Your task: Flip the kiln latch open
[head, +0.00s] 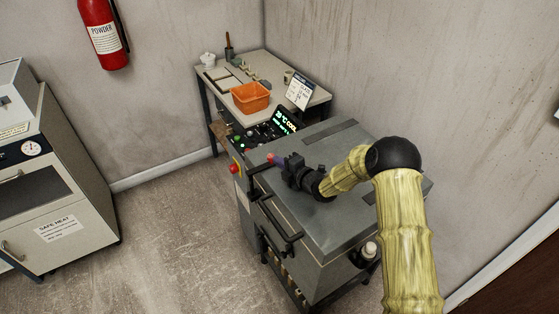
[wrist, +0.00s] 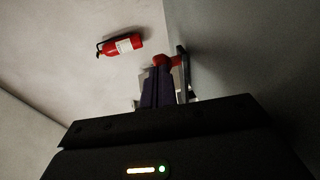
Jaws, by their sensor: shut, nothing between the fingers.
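The kiln (head: 330,220) is a grey box with a flat lid, standing in the middle of the head view. Black handles (head: 280,232) are on its front. A dark latch bar (wrist: 183,68) with a red knob (wrist: 161,60) shows just past my fingertips in the wrist view. The red knob shows small at the lid's front-left edge in the head view (head: 270,157). My gripper (head: 278,161) is shut and empty, its purple fingers close to the knob. I cannot tell whether they touch it. My gripper's body hides part of the latch area.
A red button on a yellow box (head: 235,169) and a lit control panel (head: 284,125) are beside the kiln. Behind stands a worktable (head: 314,92) with an orange bin (head: 251,97). A second cabinet (head: 60,200) is at left. The floor between is clear.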

